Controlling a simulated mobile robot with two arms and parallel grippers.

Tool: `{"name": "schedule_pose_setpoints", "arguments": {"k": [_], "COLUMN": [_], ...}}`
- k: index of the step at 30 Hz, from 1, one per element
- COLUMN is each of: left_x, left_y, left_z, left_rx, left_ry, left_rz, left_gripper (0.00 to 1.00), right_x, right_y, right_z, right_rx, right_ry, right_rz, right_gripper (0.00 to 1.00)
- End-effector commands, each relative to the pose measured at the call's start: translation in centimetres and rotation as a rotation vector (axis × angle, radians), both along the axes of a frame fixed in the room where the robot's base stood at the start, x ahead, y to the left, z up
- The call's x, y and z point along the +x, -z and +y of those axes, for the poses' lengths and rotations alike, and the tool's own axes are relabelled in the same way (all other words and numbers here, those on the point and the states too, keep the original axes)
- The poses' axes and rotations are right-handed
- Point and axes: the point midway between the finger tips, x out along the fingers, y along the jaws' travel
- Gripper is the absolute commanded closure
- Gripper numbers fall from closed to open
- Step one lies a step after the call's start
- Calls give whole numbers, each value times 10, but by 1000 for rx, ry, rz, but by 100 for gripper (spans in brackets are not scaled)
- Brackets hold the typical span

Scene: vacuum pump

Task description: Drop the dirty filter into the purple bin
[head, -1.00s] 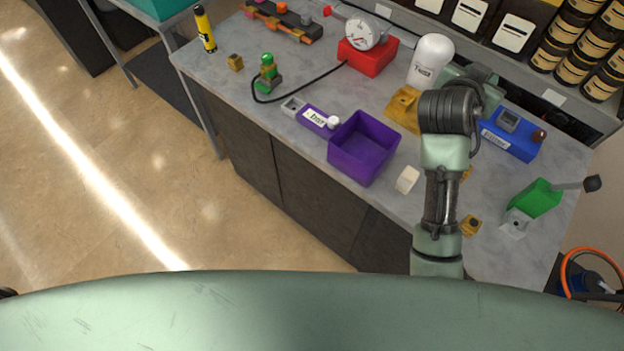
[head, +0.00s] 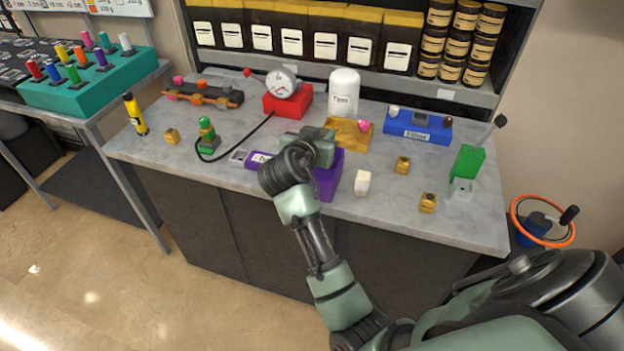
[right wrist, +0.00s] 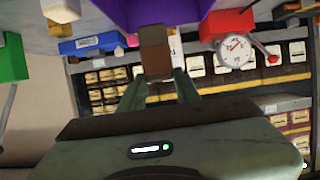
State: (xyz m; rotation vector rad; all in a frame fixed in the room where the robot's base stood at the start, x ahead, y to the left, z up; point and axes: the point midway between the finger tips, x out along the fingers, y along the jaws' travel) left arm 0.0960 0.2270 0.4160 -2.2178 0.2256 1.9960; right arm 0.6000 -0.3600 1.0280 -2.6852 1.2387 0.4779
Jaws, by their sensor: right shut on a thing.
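The purple bin (head: 330,178) stands on the grey workbench, partly hidden behind my right gripper (head: 316,143). In the right wrist view the purple bin (right wrist: 165,14) is at the top. There my right gripper (right wrist: 156,76) is shut on a brown block, the dirty filter (right wrist: 154,50), held between the fingertips. The filter overlaps the bin in this view; I cannot tell how far apart they are. In the head view the filter is hidden by my gripper and arm. My left gripper is not in view.
A white block (head: 362,183) stands right of the bin. A purple device (head: 260,160) lies at its left. Behind are a red gauge box (head: 288,101), a white bottle (head: 344,92), and a yellow tray (head: 350,134). A blue box (head: 417,128) and green device (head: 467,165) stand farther right.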

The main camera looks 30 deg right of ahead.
Motion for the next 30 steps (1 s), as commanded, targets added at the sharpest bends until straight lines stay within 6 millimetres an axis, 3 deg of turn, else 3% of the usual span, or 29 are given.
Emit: {"name": "schedule_pose_setpoints", "arguments": {"k": [1,7,18,19,21,30], "left_x": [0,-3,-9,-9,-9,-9], "left_y": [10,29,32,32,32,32], "left_z": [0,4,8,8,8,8], "left_rx": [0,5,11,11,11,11], "left_ry": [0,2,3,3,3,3], "left_rz": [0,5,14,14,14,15], "left_gripper": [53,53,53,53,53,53], "right_x": [0,0,0,0,0,0], "right_y": [12,34,39,39,40,40], "right_z": [0,0,0,1,1,1], "right_rx": [-1,0,0,0,0,1], "right_ry": [0,-1,-1,-1,-1,-1], "right_rz": [1,0,0,0,0,0], "right_gripper": [100,100,100,65,46,43]}}
